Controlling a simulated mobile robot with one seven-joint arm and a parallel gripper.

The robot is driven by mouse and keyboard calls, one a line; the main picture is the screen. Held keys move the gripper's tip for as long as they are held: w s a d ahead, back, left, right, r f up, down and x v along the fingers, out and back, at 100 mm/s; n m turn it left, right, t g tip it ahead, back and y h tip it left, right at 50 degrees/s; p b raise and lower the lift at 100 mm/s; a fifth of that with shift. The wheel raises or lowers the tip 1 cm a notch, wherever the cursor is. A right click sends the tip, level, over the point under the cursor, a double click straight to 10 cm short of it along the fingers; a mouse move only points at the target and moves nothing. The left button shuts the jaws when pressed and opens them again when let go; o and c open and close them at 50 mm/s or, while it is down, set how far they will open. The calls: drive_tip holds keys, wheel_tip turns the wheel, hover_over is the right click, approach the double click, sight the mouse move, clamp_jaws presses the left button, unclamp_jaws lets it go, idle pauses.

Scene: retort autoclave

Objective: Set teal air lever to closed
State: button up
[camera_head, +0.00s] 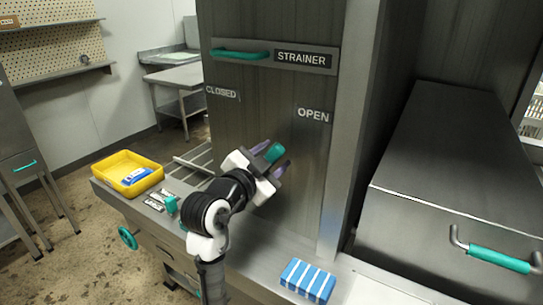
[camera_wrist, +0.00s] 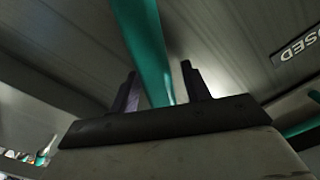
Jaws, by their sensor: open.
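The teal lever (camera_head: 274,152) shows its end between my gripper's fingers, below and left of the OPEN label (camera_head: 313,116) on the grey metal panel. The CLOSED label (camera_head: 221,92) is on the panel's upper left. My gripper (camera_head: 273,157) is open, with one finger on each side of the lever. In the wrist view the lever (camera_wrist: 146,45) is a long teal bar passing between the two dark fingertips (camera_wrist: 162,85). The lever's pivot is hidden behind my gripper. I cannot tell whether a finger touches the lever.
A STRAINER plate (camera_head: 303,59) with a teal handle (camera_head: 240,54) is above. A yellow bin (camera_head: 127,172) and a small teal part (camera_head: 171,204) are on the ledge at left. A blue striped box (camera_head: 307,281) is in front. A steel housing with teal handle (camera_head: 499,259) is at right.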

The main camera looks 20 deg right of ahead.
clamp_jaws()
idle(0.5)
drive_tip(key=w+a+n+p, duration=0.1)
drive_tip(key=n, duration=0.2)
drive_tip(key=w+a+n+p, duration=0.1)
drive_tip(key=w+n+p, duration=0.1)
drive_tip(key=n, duration=0.2)
drive_tip(key=w+a+r+n+p, duration=0.1)
drive_tip(key=w+a+n+p, duration=0.1)
drive_tip(key=n, duration=0.1)
drive_tip(key=shift+w+a+r+n, duration=0.1)
drive_tip(key=shift+w+n, duration=0.05)
drive_tip(key=shift+n, duration=0.15)
drive_tip(key=shift+w+a+f+n+p, duration=0.35)
drive_tip(key=shift+w+n+p, duration=0.1)
drive_tip(key=shift+n, duration=0.4)
drive_tip(key=shift+w+a+f+n+p, duration=0.3)
drive_tip(key=shift+w+n+p, duration=0.1)
drive_tip(key=shift+n, duration=0.45)
